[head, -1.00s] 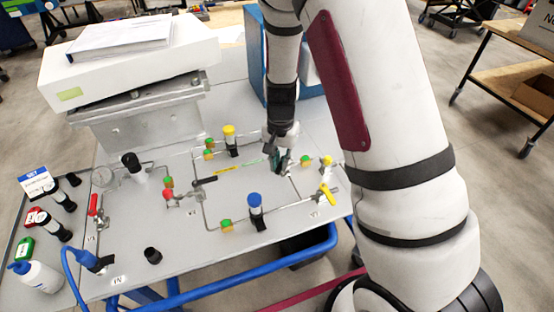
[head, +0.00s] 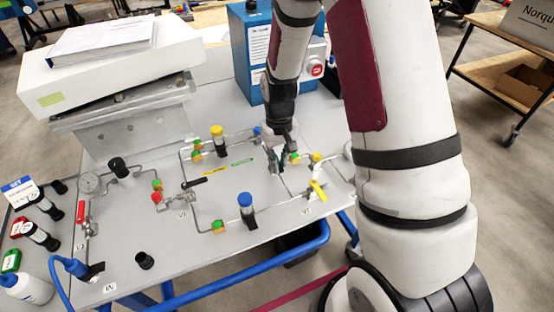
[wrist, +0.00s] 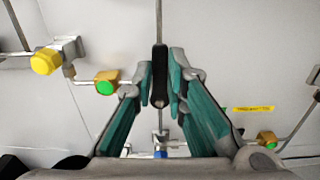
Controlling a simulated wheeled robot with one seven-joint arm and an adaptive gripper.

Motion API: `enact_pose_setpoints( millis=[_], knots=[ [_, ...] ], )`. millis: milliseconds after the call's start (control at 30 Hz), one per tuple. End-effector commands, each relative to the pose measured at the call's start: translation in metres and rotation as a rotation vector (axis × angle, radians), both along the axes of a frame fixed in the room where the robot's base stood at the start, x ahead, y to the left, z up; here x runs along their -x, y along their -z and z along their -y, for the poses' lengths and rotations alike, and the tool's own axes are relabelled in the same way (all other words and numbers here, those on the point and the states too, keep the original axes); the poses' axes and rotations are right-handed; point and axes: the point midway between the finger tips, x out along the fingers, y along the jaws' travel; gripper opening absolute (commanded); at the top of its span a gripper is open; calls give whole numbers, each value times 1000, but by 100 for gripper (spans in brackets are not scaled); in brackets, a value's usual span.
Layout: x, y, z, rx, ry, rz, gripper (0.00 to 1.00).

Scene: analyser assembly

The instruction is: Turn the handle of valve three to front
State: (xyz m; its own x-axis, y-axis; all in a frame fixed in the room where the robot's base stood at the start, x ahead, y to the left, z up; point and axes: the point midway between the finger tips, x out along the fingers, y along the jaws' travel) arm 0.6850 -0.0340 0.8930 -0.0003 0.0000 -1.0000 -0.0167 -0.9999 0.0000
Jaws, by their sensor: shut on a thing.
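My gripper (head: 279,163) is at the right part of the grey panel, pointing down. In the wrist view my gripper (wrist: 158,88) has its teal fingers closed around a black valve handle (wrist: 158,70), one finger on each side. The handle runs up and down in that picture, in line with a thin metal pipe. In the head view the fingers hide this handle. I cannot read the valve's label, so its number is not clear.
The grey panel (head: 215,240) carries pipes, another black handle (head: 195,183), a yellow handle (head: 318,190) and a red handle (head: 81,212). Blue-capped (head: 246,205) and yellow-capped (head: 217,138) cylinders stand near my gripper. A blue box (head: 240,50) stands behind.

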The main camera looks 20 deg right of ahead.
Motion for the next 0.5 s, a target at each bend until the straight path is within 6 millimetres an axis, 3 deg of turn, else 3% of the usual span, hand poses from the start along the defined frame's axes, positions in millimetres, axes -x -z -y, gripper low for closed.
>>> enact_pose_setpoints(
  millis=[500],
  knots=[
    [0,0,1,0,-35,1,0]
  ],
)
